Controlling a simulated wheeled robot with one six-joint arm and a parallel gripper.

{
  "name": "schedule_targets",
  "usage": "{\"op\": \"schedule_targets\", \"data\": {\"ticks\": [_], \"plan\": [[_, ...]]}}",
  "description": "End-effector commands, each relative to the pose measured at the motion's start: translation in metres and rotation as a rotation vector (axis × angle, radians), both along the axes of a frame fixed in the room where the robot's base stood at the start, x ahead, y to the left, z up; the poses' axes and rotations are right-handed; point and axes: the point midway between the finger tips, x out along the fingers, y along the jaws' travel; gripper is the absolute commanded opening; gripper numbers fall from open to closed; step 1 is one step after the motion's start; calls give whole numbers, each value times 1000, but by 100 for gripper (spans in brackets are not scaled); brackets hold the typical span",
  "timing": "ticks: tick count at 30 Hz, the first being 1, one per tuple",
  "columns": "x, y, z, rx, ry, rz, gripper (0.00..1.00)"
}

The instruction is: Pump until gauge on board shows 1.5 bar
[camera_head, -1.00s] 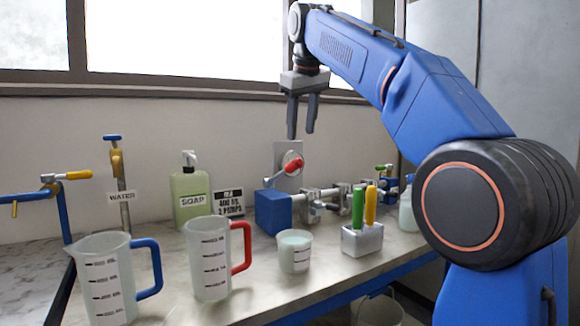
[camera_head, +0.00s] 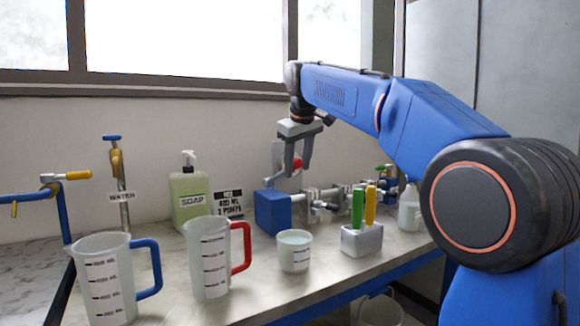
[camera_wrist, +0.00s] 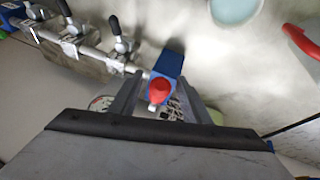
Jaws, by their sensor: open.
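A blue block (camera_head: 273,212) stands on the bench, joined to a metal pipe fitting. A red knob (camera_wrist: 160,88) on a lever shows above the blue block in the wrist view (camera_wrist: 170,65). My gripper (camera_head: 297,172) is open and points down over it. In the wrist view the red knob appears between the two open fingers (camera_wrist: 160,100); I cannot tell if they touch it.
A soap bottle (camera_head: 188,196) and a small sign (camera_head: 228,203) stand left of the block. Two jugs, one blue-handled (camera_head: 106,280) and one red-handled (camera_head: 208,260), a beaker (camera_head: 294,252) and a holder (camera_head: 362,240) with green and yellow handles stand in front.

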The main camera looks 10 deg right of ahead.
Motion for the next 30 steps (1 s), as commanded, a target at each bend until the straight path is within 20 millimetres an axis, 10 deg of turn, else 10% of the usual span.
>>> {"op": "schedule_targets", "data": {"ticks": [7, 13, 30], "plan": [[0, 0, -1, 0, 0, 0, 43], [0, 0, 0, 0, 0, 0, 0], [0, 0, 0, 0, 0, 0, 0]]}}
